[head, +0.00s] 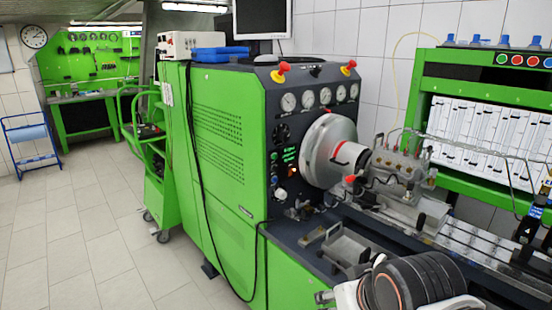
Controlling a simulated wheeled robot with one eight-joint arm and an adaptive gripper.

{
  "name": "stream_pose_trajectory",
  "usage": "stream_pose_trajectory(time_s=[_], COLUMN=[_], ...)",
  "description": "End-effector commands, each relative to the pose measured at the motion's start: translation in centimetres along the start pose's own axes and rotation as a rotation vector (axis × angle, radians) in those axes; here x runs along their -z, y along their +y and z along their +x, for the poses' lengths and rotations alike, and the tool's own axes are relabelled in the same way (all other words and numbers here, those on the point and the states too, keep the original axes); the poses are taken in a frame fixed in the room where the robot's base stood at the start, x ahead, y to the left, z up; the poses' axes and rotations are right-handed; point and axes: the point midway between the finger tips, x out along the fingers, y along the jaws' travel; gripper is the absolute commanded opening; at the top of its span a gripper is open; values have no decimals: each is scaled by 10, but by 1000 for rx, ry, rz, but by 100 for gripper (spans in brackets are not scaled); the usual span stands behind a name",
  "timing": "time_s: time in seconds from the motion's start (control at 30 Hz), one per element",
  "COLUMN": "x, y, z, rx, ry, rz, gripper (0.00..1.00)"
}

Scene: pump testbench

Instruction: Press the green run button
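The pump testbench is a large green cabinet (225,130) with a dark front panel. A column of small controls (274,168) sits on the panel, left of the silver round drive housing (328,150). Small green lit marks (289,155) show beside it; they are too small to tell as buttons or displays. A row of round buttons sits on the green rack at upper right, with a green button (502,59) at its left end and a red button (517,60) beside it. No labels are readable. Part of my arm shows at the bottom; no gripper fingers can be made out.
Gauges (325,96) and red-yellow knobs (279,73) top the panel. A metal pump assembly (400,175) stands on the bench rails (480,245). A black cable hangs down the cabinet front. A green trolley (160,185) stands left; the tiled floor (90,235) is clear.

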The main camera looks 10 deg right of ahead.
Motion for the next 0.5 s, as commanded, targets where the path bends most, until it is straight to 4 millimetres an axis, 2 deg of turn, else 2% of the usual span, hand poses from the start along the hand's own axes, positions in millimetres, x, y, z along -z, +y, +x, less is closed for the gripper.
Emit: stream_pose_trajectory(time_s=[0.03,0.23,0.5], x=[0,0,0], y=[0,0,0], z=[0,0,0], rx=[0,0,0], ry=[0,0,0], rz=[0,0,0], gripper=[44,0,0])
